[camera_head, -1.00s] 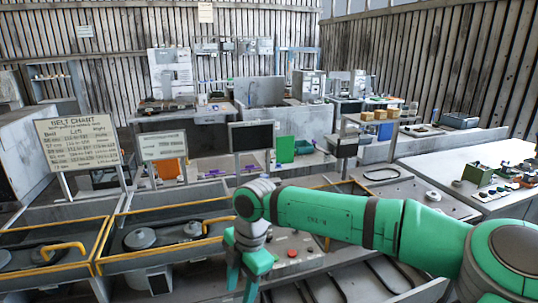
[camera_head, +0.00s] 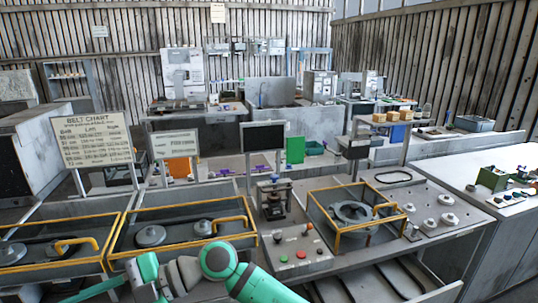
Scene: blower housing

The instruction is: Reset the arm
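My arm is folded low at the bottom edge of the head view, with its green and grey links partly cut off by the frame. My gripper (camera_head: 112,286) is at the lower left, in front of the yellow-railed bays. Its green fingers look apart, with nothing seen between them. The lowest parts of the gripper are cut off or hard to make out.
Two yellow-railed bays (camera_head: 120,237) with grey pulleys lie behind my gripper. A belt chart sign (camera_head: 92,139) rises at left. A white table (camera_head: 500,190) is at right.

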